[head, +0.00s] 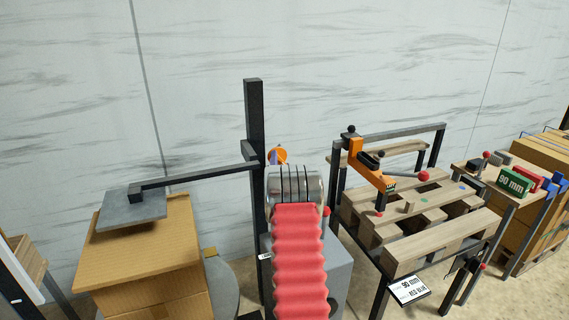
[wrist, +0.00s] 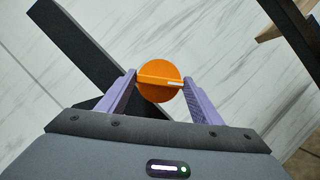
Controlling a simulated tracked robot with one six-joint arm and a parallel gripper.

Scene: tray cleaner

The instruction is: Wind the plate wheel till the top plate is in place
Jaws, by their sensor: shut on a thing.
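The plate wheel is a small orange disc (head: 279,154) with a raised grip bar, beside the dark upright post (head: 254,120). It also shows in the wrist view (wrist: 155,92), where a white mark lies at the right end of its bar. My gripper (wrist: 160,88) is shut on the wheel, with one purple finger on each side. In the head view my arm hides most of the gripper. The top plate, a flat grey slab (head: 110,215), hangs from the end of a dark horizontal arm (head: 200,178) over a cardboard box (head: 150,262). I cannot tell whether it touches the box.
A wooden pallet (head: 440,197) with an orange tool (head: 368,170) stands on a dark-framed table to the right. A sign (head: 408,290) reading 90 mm hangs in front. Further right are a bench with coloured blocks (head: 515,182) and more boxes. A pale wall closes the back.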

